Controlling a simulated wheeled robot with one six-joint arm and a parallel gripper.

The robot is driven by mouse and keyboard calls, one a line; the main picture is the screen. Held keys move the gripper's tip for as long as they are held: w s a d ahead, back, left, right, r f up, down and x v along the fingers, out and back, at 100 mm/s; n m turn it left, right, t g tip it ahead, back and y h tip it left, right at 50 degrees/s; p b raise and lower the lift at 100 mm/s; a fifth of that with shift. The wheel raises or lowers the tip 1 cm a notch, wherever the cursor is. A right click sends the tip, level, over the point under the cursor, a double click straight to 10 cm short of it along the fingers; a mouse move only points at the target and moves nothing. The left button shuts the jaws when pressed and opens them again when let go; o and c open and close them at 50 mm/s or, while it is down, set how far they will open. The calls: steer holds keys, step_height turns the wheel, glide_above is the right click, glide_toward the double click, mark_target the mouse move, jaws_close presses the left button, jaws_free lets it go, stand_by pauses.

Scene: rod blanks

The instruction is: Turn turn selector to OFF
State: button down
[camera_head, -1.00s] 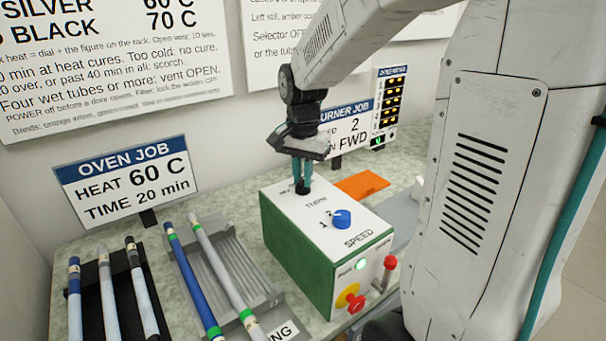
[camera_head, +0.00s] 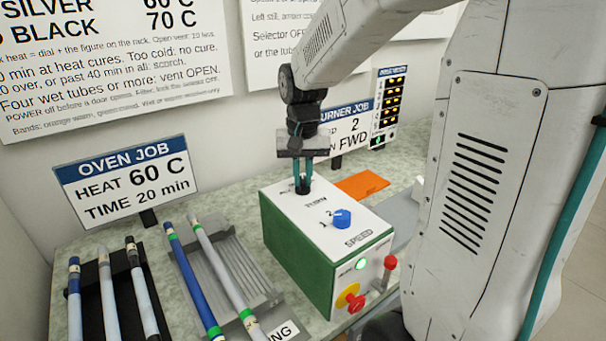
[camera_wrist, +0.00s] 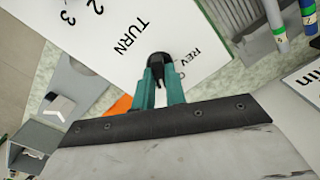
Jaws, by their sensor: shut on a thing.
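The turn selector is a black knob (camera_wrist: 160,66) on the white top of the green-sided control box (camera_head: 293,245). In the wrist view the printed words TURN and REV show beside it. My gripper (camera_head: 303,188) points down over the far end of the box top, with its teal fingers shut on the black knob; it also shows in the wrist view (camera_wrist: 160,84). The fingers and wrist hide part of the knob and its labels, so I cannot read which mark it points to. A blue speed knob (camera_head: 342,218) sits nearer on the same top.
The box front has a lit green lamp (camera_head: 360,264), a red button on yellow (camera_head: 352,298) and a red-tipped lever (camera_head: 388,268). A grey rack (camera_head: 232,262) and a black rack hold rods at left. An orange piece (camera_head: 362,186) lies behind the box.

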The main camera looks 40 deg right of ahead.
mark_target(302, 179)
steer(key=n, duration=0.6)
stand_by(0.6)
steer(key=c, duration=1.4)
jaws_free()
steer(key=shift+c, duration=0.2)
steer(key=shift+r, duration=0.1)
step_height(302, 179, up, 8)
steer(key=shift+f, duration=0.15)
steer(key=s+a+f, duration=0.1)
steer(key=s+a, duration=0.3)
steer(key=s, duration=0.7)
steer(key=s+a+t, duration=0.1)
steer(key=s+a, duration=0.4)
steer(key=s, duration=0.5)
steer(key=shift+s+a+f, duration=0.3)
steer(key=shift+s+f, duration=0.05)
